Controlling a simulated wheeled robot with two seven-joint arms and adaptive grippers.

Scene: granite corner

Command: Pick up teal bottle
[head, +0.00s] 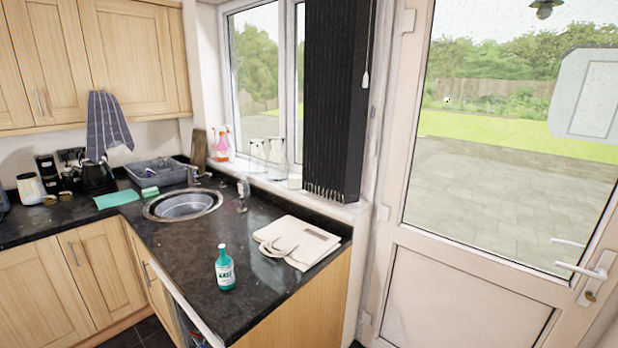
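A teal bottle (224,268) with a white label stands upright on the dark granite counter (185,259), near the front end of the counter. Nothing touches it, and it shows in full. Neither of my grippers shows in the head view.
A folded cream bag (298,241) lies to the right of the bottle. Behind it are a round sink (183,205) with a tap and a grey dish rack (157,172). A teal cloth (117,199) lies at left. A white glazed door (468,290) stands at right.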

